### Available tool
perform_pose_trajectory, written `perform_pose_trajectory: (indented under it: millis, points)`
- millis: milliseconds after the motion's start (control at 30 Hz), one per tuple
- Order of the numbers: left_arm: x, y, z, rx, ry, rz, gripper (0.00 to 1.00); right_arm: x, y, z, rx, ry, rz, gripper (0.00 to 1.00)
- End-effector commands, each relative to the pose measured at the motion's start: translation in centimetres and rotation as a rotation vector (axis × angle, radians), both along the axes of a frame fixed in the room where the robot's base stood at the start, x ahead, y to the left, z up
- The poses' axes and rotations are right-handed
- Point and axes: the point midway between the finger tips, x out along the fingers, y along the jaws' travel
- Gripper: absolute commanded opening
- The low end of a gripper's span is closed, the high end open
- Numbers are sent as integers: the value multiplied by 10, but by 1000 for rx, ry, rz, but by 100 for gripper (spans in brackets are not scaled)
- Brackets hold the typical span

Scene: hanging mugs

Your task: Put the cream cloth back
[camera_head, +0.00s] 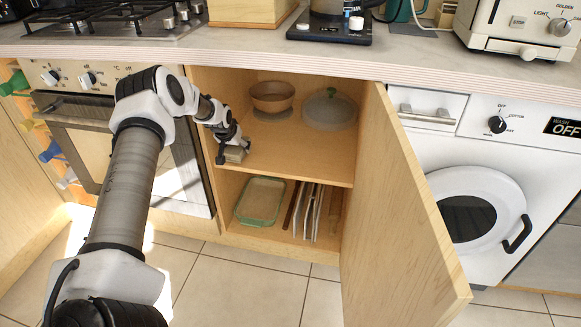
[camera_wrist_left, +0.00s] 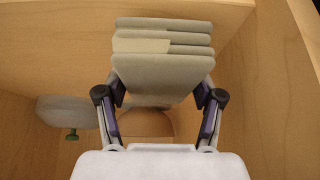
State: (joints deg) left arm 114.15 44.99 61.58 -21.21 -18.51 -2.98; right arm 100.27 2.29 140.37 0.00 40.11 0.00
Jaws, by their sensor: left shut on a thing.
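My left gripper (camera_head: 232,150) reaches into the open cupboard at the left of its upper shelf. It is shut on a folded cloth bundle, which I take for the cream cloth (camera_head: 236,155). In the left wrist view the fingers of my left gripper (camera_wrist_left: 162,92) stand on both sides of the pale grey-beige bundle (camera_wrist_left: 163,70). Several folded layers lie one behind another there, with a paler cream strip on the left. I cannot tell whether all layers are one cloth, nor whether the bundle touches the shelf. My right gripper is out of view.
A brown bowl (camera_head: 272,97) and a lid with a green knob (camera_head: 329,110) are further back on the upper shelf (camera_head: 300,160). Below are a green tray (camera_head: 246,221) and upright boards (camera_head: 307,212). The cupboard door (camera_head: 400,215) stands open at the right.

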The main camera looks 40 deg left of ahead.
Motion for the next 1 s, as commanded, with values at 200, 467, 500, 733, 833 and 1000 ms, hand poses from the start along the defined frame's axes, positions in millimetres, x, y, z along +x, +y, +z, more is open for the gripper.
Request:
perform_pose_trajectory:
  millis: [200, 467, 500, 733, 833, 1000]
  points:
    - [0, 0, -10, 0, -1, -1, 33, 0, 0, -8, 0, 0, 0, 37]
    - [0, 0, -9, 1, 0, -2, 33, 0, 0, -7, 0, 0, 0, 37]
    - [0, 0, -10, 1, 0, -2, 33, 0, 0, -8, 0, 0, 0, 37]
    - [0, 0, -14, 1, 0, -2, 33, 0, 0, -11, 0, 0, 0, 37]
    - [0, 0, -16, 1, 0, -2, 33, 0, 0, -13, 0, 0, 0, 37]
    - [0, 0, -16, 1, 0, -2, 96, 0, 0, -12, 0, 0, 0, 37]
